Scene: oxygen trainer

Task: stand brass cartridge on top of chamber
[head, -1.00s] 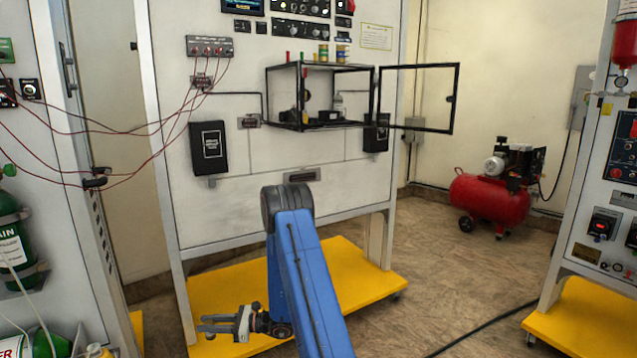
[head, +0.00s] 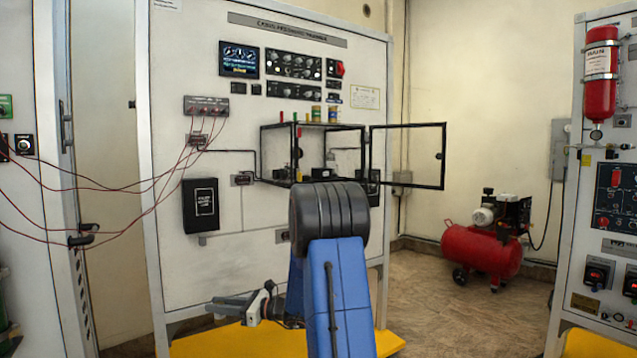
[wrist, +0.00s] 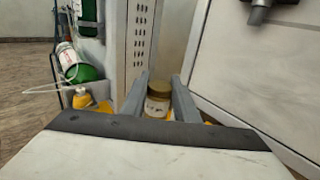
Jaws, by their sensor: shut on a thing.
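The chamber (head: 295,152) is a clear box with a black frame, mounted on the upright white panel in the head view. Its door (head: 444,158) is swung open to the right. My gripper (head: 212,306) is low and left of my blue arm, below the chamber and nearer to me. In the wrist view its two grey fingers (wrist: 158,82) are closed on the sides of the brass cartridge (wrist: 158,90), a short cylinder with a brass-coloured top and a pale label. The cartridge looks upright between the fingers. It cannot be made out in the head view.
Two small cans, one green-banded (head: 316,113) and one blue-banded (head: 333,114), stand on the chamber's top, with thin red and green pieces left of them. Red cables (head: 130,187) hang at left. A red compressor (head: 482,250) stands on the floor at right.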

